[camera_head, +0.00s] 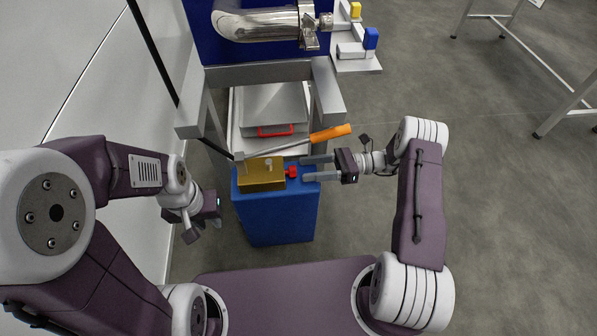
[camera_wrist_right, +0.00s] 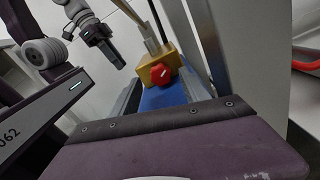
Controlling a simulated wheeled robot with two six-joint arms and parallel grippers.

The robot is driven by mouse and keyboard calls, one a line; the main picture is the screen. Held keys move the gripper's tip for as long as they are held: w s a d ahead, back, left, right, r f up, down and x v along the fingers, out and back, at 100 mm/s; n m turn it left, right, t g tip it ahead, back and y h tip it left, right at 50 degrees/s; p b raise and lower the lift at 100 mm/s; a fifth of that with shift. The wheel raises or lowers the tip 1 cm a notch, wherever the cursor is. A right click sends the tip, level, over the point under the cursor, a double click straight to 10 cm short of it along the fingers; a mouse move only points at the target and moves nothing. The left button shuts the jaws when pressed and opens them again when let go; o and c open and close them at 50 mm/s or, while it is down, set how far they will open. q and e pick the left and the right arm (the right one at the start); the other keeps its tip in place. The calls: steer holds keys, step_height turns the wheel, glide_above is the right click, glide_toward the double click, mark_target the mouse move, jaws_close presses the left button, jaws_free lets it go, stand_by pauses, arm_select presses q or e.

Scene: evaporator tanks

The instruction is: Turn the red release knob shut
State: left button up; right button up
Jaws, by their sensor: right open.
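The red release knob (camera_head: 292,172) sits on the right side of a brass block (camera_head: 262,172), on top of a blue box (camera_head: 275,220). It also shows in the right wrist view (camera_wrist_right: 162,75), face on, with a pale mark on it. My right gripper (camera_head: 303,169) is open and points left at the knob. Its fingertips lie just to the right of the knob, one towards the far side and one towards the near side; I cannot see contact. My left gripper (camera_head: 205,226) hangs low to the left of the blue box, away from the knob; its opening is unclear.
A lever with an orange handle (camera_head: 330,133) passes just behind the brass block and above my right fingers. Beyond it, a tray with a red handle (camera_head: 276,130) sits between grey frame posts (camera_head: 328,100). A white wall stands at left.

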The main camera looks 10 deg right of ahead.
mark_target(299, 176)
steer(key=a+b, duration=0.1)
steer(key=a, duration=0.2)
steer(key=shift+a, duration=0.25)
jaws_close()
steer(key=shift+p, duration=0.3)
steer(key=n+p, duration=0.1)
steer(key=n, duration=0.1)
steer(key=shift+r+n, duration=0.1)
steer(key=shift+n, duration=0.3)
steer(key=shift+s+n+p, duration=0.15)
steer(key=shift+n+p, duration=0.6)
steer(key=shift+n, duration=1.45)
